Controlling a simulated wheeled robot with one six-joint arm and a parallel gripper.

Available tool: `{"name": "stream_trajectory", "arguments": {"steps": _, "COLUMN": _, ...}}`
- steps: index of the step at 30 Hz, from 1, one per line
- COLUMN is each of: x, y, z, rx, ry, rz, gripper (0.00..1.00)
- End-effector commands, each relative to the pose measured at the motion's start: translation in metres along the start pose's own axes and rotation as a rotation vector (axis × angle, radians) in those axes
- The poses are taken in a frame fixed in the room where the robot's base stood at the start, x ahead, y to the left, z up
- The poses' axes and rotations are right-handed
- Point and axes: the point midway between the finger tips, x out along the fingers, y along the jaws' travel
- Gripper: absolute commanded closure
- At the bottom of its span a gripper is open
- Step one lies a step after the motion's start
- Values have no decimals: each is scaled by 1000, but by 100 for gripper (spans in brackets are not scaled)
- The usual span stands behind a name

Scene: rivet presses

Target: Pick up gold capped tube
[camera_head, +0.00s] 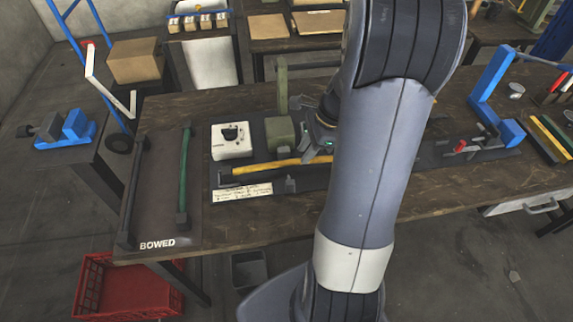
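A yellow-gold tube (266,166) lies on the dark mat in the middle of the workbench, its right end near my gripper. I cannot make out a separate gold cap on any tube. A green tube (185,165) and a black tube (132,190) lie on the mat marked BOWED at the left, with dark end pieces. My gripper (312,150) is low over the bench beside the right part of the yellow tube. My arm hides much of it, and its fingers are too small to read. Whatever lies behind my arm is hidden.
A white box with a black knob (231,141) and a green block (280,134) stand behind the yellow tube. A label card (242,193) lies in front. A blue press (492,90) stands at the right. A red crate (125,287) is on the floor.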

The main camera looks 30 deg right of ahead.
Motion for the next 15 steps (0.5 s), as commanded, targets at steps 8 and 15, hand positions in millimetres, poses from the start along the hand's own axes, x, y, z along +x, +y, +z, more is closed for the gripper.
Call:
{"name": "stream_trajectory", "arguments": {"steps": 8, "x": 39, "y": -2, "z": -4, "rx": 0, "ry": -1, "rz": 5, "gripper": 72}}
{"name": "stream_trajectory", "arguments": {"steps": 15, "x": 49, "y": -3, "z": -4, "rx": 0, "ry": 0, "rz": 1, "gripper": 72}}
